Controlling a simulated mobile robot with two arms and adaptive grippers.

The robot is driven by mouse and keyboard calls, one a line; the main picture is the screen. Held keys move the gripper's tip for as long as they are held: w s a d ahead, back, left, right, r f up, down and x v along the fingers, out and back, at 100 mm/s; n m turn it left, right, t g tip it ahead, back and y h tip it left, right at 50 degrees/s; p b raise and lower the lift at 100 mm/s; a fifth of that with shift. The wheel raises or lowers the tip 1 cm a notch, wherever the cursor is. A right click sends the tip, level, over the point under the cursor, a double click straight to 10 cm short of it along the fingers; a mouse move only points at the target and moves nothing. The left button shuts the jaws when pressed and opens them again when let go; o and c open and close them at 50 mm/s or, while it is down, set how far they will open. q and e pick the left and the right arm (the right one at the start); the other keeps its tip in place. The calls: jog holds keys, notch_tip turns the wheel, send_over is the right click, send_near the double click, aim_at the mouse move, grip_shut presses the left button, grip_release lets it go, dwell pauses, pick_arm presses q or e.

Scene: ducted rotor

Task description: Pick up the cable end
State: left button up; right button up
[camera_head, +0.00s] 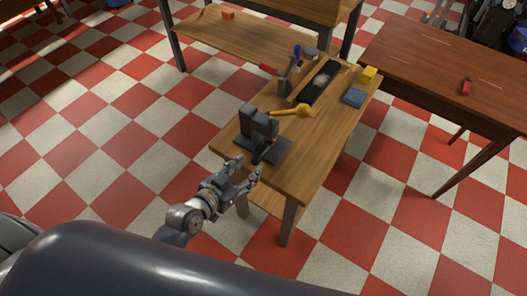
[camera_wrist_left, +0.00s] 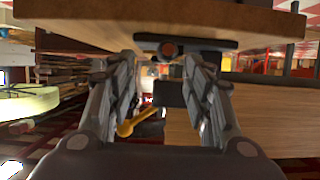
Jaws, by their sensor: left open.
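My left gripper (camera_head: 248,167) is open and empty, off the near left end of the wooden workbench (camera_head: 312,160). In the left wrist view its two fingers (camera_wrist_left: 160,75) stand apart. A black device (camera_head: 260,128) with an upright block on a flat dark base stands on that bench end, just beyond the fingertips. In the left wrist view, a dark plate with a round reddish-dark piece (camera_wrist_left: 168,50) shows between the fingers. I cannot tell whether this is the cable end; no cable shows clearly. My right gripper is not in view.
A yellow-orange tool (camera_head: 303,111) lies beside the black device, and shows in the left wrist view (camera_wrist_left: 138,121). Farther back are a long black tray (camera_head: 321,82), a blue-grey box (camera_head: 354,97) and a yellow block (camera_head: 368,74). A reddish table (camera_head: 440,75) stands right. Checkered floor is clear at left.

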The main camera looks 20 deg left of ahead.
aim_at(255, 159)
pick_arm(q)
jog(key=shift+x, duration=0.95)
jog(key=shift+w+f, duration=0.15)
jog(key=shift+w, duration=0.45)
jog(key=x, duration=0.4)
jog(key=shift+w+a, duration=0.15)
jog(key=shift+a, duration=0.15)
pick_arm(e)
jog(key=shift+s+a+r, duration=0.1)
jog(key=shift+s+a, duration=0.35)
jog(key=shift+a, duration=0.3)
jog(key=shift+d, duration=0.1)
pick_arm(q)
grip_shut()
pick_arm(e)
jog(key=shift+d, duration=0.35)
